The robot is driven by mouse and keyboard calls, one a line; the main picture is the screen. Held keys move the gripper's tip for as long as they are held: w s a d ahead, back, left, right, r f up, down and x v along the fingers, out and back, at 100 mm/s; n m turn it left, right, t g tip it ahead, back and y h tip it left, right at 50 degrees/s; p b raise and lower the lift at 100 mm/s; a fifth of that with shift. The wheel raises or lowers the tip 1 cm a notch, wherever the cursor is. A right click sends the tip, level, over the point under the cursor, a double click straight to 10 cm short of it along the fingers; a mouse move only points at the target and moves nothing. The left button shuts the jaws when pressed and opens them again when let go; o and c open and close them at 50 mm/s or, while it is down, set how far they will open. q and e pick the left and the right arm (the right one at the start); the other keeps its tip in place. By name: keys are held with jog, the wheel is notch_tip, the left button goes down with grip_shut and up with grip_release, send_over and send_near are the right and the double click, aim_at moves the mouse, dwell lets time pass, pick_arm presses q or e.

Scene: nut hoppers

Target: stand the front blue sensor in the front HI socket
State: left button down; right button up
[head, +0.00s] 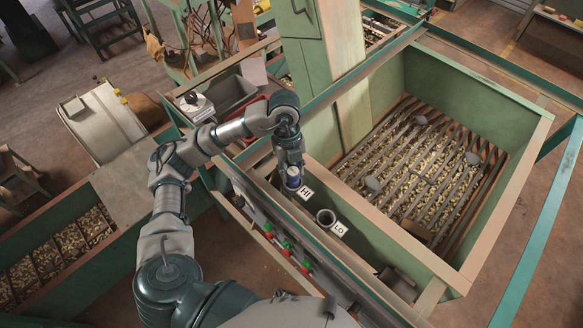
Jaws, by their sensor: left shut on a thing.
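My left gripper (292,164) points down and is shut on a blue sensor (293,181). The sensor is upright, close beside the white HI label (306,192). The HI socket is hidden behind the sensor and gripper, so I cannot tell whether the sensor is in it or just above it. The LO socket (325,217) is a round, dark-mouthed cup beside the LO label (339,229), nearer to me, and it looks empty. My right gripper is not in view.
A big green hopper (535,150) with a bar grate over nuts lies to the right. A green post (328,70) rises just behind the gripper. A rail with red and green buttons (287,244) runs in front of the sockets. A grey bin (232,93) stands behind my arm.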

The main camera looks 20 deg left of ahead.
pick_arm(q)
jog(key=shift+f+b, duration=0.35)
jog(key=shift+f, duration=0.15)
dwell(0.7)
jog(key=c, duration=1)
grip_release()
notch_tip(320, 180, up, 11)
jog(key=w+a+p, duration=0.1)
jog(key=p, duration=0.6)
jog(key=shift+a+p, duration=0.2)
jog(key=shift+p, duration=0.1)
jog(key=shift+f, duration=0.1)
